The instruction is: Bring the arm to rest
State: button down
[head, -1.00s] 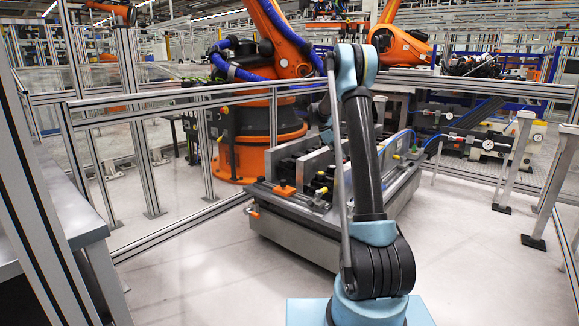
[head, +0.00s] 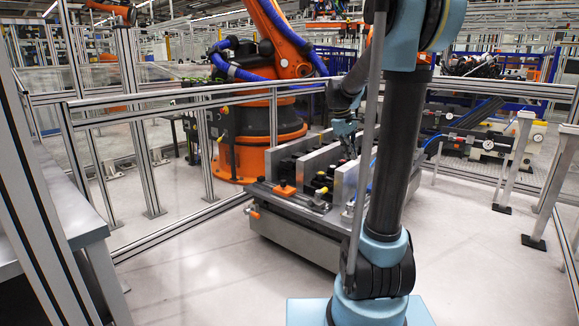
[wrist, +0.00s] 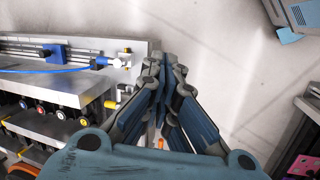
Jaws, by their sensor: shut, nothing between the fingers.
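My arm rises in the middle of the head view and bends over at the top. My gripper (wrist: 168,62) is shut and empty, its fingertips together in the wrist view. In the wrist view the drive unit (wrist: 50,142) lies to the left of the fingers, with a blue hose and several coloured knobs. The gap between the fingertips and the unit is hard to judge.
An orange robot (head: 252,142) stands behind the unit. A metal fence rail (head: 195,105) crosses behind and to the left. A grey table (head: 62,208) is at the left edge. The pale floor (head: 480,265) on the right is largely clear.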

jog(key=s+a+f+m+y, duration=0.1)
jog(key=s+f+m, duration=0.1)
jog(key=s, duration=0.8)
jog(key=s+a+f+m+y, duration=0.1)
jog(key=s+f+m, duration=0.1)
jog(key=s, duration=0.7)
jog(key=s+a+f+m+t+y, duration=0.1)
jog(key=s+a+f+m, duration=0.1)
jog(key=s+f, duration=0.9)
jog(key=s+m, duration=0.1)
jog(key=s, duration=0.2)
jog(key=shift+s+a+m, duration=0.2)
jog(key=shift+m, duration=0.2)
jog(key=shift+w+f, duration=0.15)
jog(key=shift+w, duration=0.3)
